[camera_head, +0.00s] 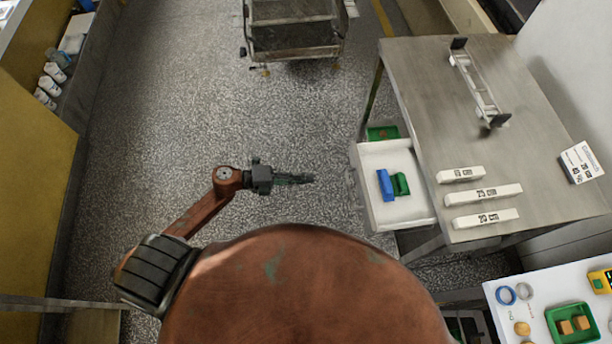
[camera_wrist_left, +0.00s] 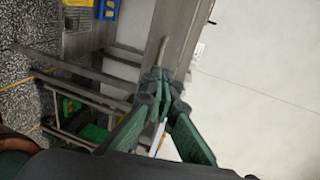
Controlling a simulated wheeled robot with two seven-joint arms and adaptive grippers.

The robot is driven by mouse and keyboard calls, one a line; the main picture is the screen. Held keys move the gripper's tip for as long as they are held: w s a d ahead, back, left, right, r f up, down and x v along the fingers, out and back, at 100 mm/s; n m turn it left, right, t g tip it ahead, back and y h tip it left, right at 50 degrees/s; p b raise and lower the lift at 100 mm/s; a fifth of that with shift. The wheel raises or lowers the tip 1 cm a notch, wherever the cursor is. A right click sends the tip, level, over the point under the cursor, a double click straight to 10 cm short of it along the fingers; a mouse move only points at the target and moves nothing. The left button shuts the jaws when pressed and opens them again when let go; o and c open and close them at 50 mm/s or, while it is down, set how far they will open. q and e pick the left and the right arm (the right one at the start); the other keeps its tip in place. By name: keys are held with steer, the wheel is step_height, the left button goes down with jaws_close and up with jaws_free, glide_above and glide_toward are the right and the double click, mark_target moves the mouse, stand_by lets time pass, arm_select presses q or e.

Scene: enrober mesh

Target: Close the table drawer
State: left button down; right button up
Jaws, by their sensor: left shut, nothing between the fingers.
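The table drawer (camera_head: 376,160) stands pulled out from the left side of the metal table (camera_head: 420,75). It is a shallow white tray holding a blue block (camera_head: 385,185) and a green block (camera_head: 401,184). My left gripper (camera_head: 312,178) is shut and empty. In the head view it points right toward the drawer front, with a gap between them. In the left wrist view my shut fingertips (camera_wrist_left: 160,78) overlap a grey metal strip with a thin bar, probably the drawer front and handle; contact cannot be told there. My right gripper is not in view.
Several white labelled boxes (camera_head: 484,194) and a metal frame (camera_head: 478,85) lie on the table. A green bin (camera_head: 382,133) sits low behind the drawer. A cart (camera_head: 294,35) stands at the back. The speckled floor (camera_head: 300,110) left of the drawer is clear.

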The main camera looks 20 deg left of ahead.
arm_select(q)
steer(key=x, duration=1)
steer(key=shift+w+d, duration=0.2)
steer(key=shift+d, duration=0.1)
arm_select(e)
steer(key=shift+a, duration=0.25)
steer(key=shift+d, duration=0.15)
